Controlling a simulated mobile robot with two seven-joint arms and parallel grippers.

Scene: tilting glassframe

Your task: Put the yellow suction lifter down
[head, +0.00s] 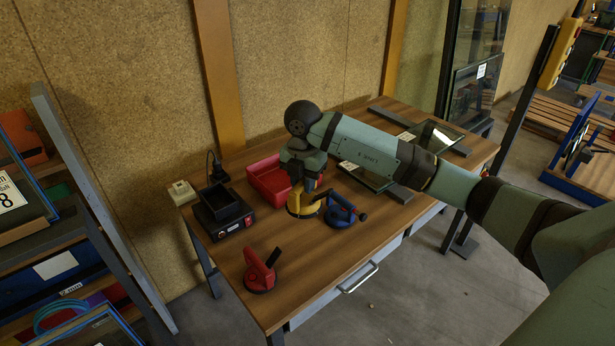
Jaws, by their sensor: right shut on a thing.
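The yellow suction lifter (300,206) is on or just above the wooden table (323,250), near its middle. My right gripper (305,184) comes down over it and is shut on its upper part; the fingers hide much of the handle. I cannot tell whether its cup touches the tabletop. A blue suction lifter (341,212) stands close to its right. A red suction lifter (260,272) stands at the near left of the table. My left gripper is not in view.
A red bin (267,180) sits just behind the yellow lifter. A black tray on a device (223,209) is at the left. Glass panes (436,135) lie on dark strips at the right. The front middle of the tabletop is clear.

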